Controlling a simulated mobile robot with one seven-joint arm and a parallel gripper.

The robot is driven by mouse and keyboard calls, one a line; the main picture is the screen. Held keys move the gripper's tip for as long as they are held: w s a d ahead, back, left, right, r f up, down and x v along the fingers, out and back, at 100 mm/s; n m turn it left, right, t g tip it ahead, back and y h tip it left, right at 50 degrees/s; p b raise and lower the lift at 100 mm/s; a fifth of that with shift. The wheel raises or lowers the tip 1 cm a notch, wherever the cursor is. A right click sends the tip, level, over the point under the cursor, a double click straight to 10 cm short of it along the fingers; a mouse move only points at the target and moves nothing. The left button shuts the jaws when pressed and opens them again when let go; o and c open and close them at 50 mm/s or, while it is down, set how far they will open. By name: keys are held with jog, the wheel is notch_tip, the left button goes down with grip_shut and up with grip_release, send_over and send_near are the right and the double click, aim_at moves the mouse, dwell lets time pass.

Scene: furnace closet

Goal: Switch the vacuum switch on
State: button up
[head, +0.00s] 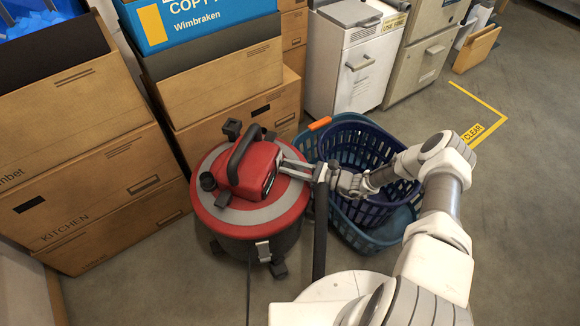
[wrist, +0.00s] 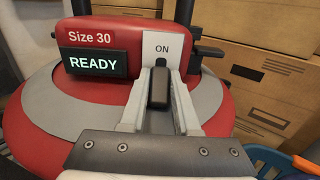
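The red and grey vacuum (head: 248,200) stands on the floor, with a black handle on its red top. In the wrist view its front (wrist: 95,35) has a display reading "READY" and a pale plate marked "ON". A black switch (wrist: 157,90) sticks out below that word, with a dark slot showing above it. My gripper (wrist: 160,72) reaches the plate with its fingers apart, one on each side of the switch. It also shows at the vacuum's right side in the head view (head: 282,163). Whether the fingers touch the switch is unclear.
Stacked cardboard boxes (head: 90,170) stand left of and behind the vacuum. Laundry baskets (head: 370,222) stand close on its right, under my arm. A white cabinet (head: 350,75) is behind. Clear floor lies to the right.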

aim_at(285, 164)
grip_shut()
jog(key=shift+r, duration=0.1)
jog(key=r+h+p, duration=0.1)
jog(key=p, duration=0.2)
jog(key=shift+d+r+g+h+p, duration=0.1)
jog(key=shift+g+h+p, duration=0.2)
jog(key=shift+h+p, duration=0.1)
jog(key=h+p, duration=0.1)
jog(key=p, duration=0.1)
jog(key=g+h+p, duration=0.1)
jog(key=shift+r+p, duration=0.35)
jog(key=shift+r, duration=0.05)
jog(key=h+p, duration=0.1)
jog(key=h, duration=0.1)
jog(key=g+h+p, duration=0.1)
jog(key=p, duration=0.1)
jog(key=shift+r+h, duration=0.35)
jog(key=shift+h, duration=0.05)
jog(key=shift+w+a+r+g+h+p, duration=0.1)
jog(key=shift+a+g+h+p, duration=0.1)
jog(key=shift+g+h+p, duration=0.5)
jog(key=shift+a+r+g+h+p, duration=0.15)
jog(key=shift+h+p, duration=0.25)
jog(key=shift+h, duration=0.6)
jog(key=shift+f, duration=0.1)
